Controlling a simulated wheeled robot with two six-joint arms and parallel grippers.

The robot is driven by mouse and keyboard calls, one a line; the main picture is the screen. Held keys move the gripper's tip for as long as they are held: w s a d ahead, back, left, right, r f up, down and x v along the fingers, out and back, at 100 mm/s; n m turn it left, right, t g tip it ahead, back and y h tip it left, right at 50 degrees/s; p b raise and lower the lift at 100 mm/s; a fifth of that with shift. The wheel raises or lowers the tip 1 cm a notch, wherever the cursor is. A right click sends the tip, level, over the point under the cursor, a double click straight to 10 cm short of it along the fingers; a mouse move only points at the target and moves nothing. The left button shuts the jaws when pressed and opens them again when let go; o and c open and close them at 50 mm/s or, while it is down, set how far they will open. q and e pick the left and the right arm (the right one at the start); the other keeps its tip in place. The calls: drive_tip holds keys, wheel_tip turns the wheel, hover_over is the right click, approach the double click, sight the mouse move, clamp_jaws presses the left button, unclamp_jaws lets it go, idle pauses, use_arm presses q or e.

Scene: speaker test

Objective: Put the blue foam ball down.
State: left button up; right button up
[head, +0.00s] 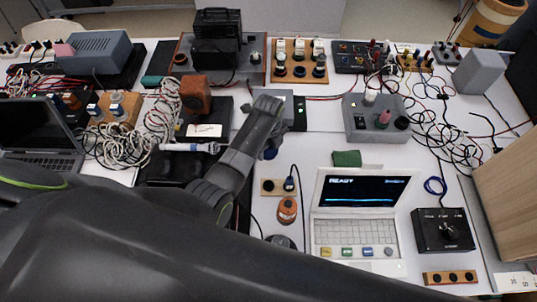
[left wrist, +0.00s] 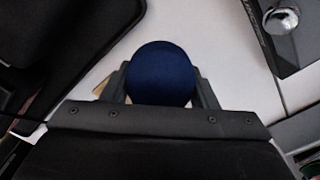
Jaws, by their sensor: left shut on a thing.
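The blue foam ball (left wrist: 161,74) is dark blue and round, and sits between the two fingers of my left gripper (left wrist: 160,90) in the left wrist view. The fingers touch it on both sides, shut on it. In the head view only a small part of the ball (head: 270,153) shows beside my left gripper (head: 265,142), whose fingers are mostly hidden by my wrist. White table surface shows past the ball in the wrist view; I cannot tell the gap below it. My right gripper is not in view.
A white laptop (head: 361,234) reading READY, a green block (head: 346,158) and an orange round object (head: 287,210) stand right of the gripper. A grey knobbed box (head: 376,134) is behind. Loose white cables (head: 120,148) lie left. Bare white table (head: 310,150) shows near the green block.

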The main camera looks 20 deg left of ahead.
sight(269, 155)
use_arm(q)
drive_tip(key=shift+f, duration=2.3)
drive_tip(key=shift+f, duration=0.15)
drive_tip(key=o, duration=0.9)
drive_tip(key=shift+o, duration=0.2)
wheel_tip(269, 155, up, 12)
drive_tip(key=shift+r, duration=0.15)
